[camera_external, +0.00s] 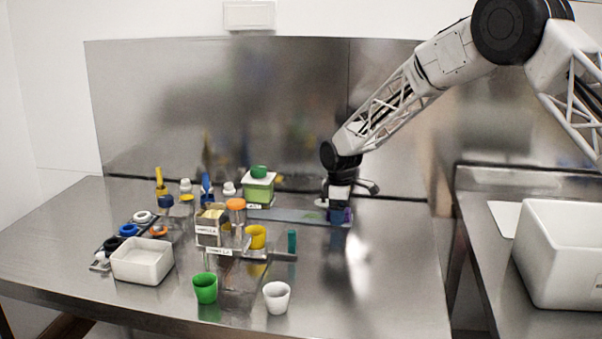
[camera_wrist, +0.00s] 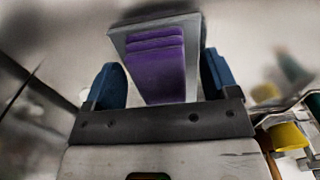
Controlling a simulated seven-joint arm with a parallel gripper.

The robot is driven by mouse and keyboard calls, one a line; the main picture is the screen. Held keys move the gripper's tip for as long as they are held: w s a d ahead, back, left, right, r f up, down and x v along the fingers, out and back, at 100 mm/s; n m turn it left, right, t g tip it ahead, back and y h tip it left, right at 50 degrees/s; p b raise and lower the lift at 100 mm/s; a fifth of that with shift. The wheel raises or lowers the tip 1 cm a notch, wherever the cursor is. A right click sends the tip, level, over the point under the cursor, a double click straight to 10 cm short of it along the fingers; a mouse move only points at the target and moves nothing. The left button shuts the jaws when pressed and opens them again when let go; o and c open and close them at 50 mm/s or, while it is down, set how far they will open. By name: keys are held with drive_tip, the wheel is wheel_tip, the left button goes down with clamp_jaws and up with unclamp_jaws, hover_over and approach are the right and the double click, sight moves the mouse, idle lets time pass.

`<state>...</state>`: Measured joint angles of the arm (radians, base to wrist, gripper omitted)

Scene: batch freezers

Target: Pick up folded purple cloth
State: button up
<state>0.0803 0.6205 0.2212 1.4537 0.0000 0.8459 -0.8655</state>
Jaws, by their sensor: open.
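The folded purple cloth (camera_wrist: 158,75) shows in the wrist view, lying in layers on a grey flat tray or plate (camera_wrist: 116,38). My gripper (camera_wrist: 165,80) is open, with one blue finger on each side of the cloth. In the external view, my gripper (camera_external: 340,205) points down at the back right of the steel table. The rest of the cloth is hidden there by the gripper. I cannot tell whether the fingers touch it.
Left of my gripper stand a green-lidded box (camera_external: 259,189), a yellow cup (camera_external: 256,237) and several small containers. A green cup (camera_external: 205,288), a white cup (camera_external: 277,297) and a white tub (camera_external: 142,262) are nearer the front. The table's right front is clear.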

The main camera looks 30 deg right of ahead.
drive_tip(key=shift+c, duration=0.5)
drive_tip(key=c, duration=0.9)
drive_tip(key=shift+r, duration=0.15)
drive_tip(key=shift+r, duration=0.45)
wheel_tip(320, 180, up, 3)
drive_tip(key=shift+s+f, duration=0.15)
drive_tip(key=shift+f, duration=0.05)
drive_tip(key=s, duration=0.5)
drive_tip(key=s+a, duration=0.1)
drive_tip(key=s, duration=0.4)
drive_tip(key=s+r, duration=0.1)
drive_tip(key=s, duration=0.4)
drive_tip(key=shift+s+a+r, duration=0.1)
drive_tip(key=shift+s+a, duration=0.05)
drive_tip(key=shift+s, duration=0.2)
